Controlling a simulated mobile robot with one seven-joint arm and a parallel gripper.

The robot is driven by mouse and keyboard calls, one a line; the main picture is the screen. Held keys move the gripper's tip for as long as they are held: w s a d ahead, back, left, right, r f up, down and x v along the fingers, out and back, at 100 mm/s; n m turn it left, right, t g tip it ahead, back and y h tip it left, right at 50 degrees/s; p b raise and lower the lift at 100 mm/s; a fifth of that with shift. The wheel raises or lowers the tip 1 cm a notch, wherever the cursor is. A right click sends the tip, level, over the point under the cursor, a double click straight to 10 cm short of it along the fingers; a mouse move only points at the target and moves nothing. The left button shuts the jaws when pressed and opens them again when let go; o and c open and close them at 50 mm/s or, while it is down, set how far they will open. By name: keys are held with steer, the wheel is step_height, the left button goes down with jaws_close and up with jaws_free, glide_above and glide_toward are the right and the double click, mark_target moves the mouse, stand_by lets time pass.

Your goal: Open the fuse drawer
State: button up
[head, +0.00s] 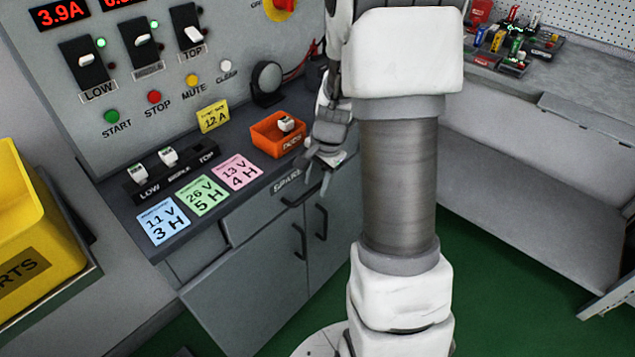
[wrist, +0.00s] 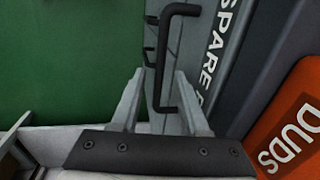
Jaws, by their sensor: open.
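The fuse drawer (head: 262,203) is a grey front under the counter edge, marked with a "SPARE" label that also reads in the wrist view (wrist: 216,55); the rest of the label is cut off by my gripper. The drawer looks shut. Its black bar handle (wrist: 161,60) stands out from the front. My gripper (head: 322,180) is at the drawer's right part in the head view. In the wrist view my gripper (wrist: 158,78) is open, with one pale finger on each side of the handle. I cannot tell whether either finger touches it.
An orange DUDS bin (head: 272,137) sits on the counter just above the drawer, close to my gripper. Cabinet doors with black handles (head: 321,222) are below. A yellow bin (head: 25,225) stands at left. Green floor is clear at right.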

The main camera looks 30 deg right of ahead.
jaws_close()
stand_by(1.4)
